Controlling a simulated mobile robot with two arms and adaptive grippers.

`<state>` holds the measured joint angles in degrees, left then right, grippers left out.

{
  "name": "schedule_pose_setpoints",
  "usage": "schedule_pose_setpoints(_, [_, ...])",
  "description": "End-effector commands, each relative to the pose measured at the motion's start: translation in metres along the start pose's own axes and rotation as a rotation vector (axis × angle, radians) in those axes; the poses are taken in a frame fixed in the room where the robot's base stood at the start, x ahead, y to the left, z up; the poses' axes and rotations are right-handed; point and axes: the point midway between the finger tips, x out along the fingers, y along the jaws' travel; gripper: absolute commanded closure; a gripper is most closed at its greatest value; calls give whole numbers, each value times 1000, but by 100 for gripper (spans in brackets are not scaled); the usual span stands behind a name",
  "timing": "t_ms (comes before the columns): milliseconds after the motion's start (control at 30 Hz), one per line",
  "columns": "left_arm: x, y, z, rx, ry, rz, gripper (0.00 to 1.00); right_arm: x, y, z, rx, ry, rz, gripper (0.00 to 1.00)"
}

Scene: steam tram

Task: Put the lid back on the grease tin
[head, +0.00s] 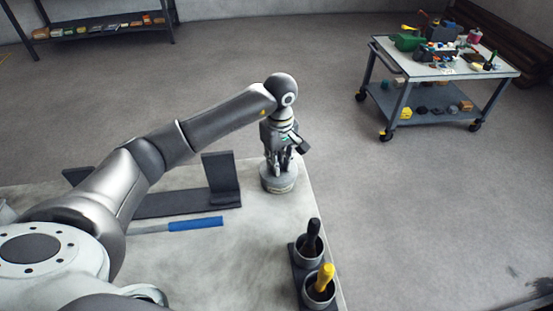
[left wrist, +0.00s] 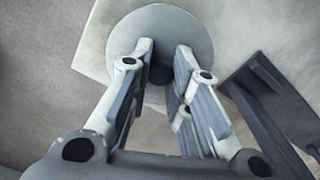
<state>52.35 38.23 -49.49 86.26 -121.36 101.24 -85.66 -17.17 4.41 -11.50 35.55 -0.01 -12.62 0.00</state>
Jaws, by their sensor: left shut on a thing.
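The grease tin (head: 279,185) is a short grey cylinder near the far right corner of the pale bench. My left gripper (head: 281,163) points down right above it, with its fingertips at the tin's top. In the left wrist view the round grey lid (left wrist: 190,30) lies beyond my fingers (left wrist: 163,70), which are shut on its dark central knob. The lid hides the tin in that view. Whether the lid sits flush on the tin or slightly above it, I cannot tell. My right gripper is not in view.
A dark bracket-like stand (head: 221,180) stands left of the tin. A blue-handled tool (head: 195,223) lies before it. Two cups with a black handle (head: 313,228) and a yellow handle (head: 325,275) stand at the bench's right edge. A loaded trolley (head: 440,70) stands farther off on open floor.

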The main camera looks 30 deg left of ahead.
Motion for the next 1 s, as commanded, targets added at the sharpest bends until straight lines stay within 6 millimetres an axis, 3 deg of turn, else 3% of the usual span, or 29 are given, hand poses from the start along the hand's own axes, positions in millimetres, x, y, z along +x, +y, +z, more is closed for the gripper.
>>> schedule_pose_setpoints(367, [0,0,0,0,0,0,100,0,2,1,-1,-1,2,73])
schedule_pose_setpoints(400, [0,0,0,0,0,0,77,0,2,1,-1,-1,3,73])
schedule_pose_setpoints(533, [0,0,0,0,0,0,60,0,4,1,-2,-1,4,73])
schedule_pose_setpoints(767, [0,0,0,0,0,0,57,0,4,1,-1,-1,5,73])
schedule_pose_setpoints(933, [0,0,0,0,0,0,38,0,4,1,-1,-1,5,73])
schedule_pose_setpoints(1000, [0,0,0,0,0,0,36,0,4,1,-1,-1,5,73])
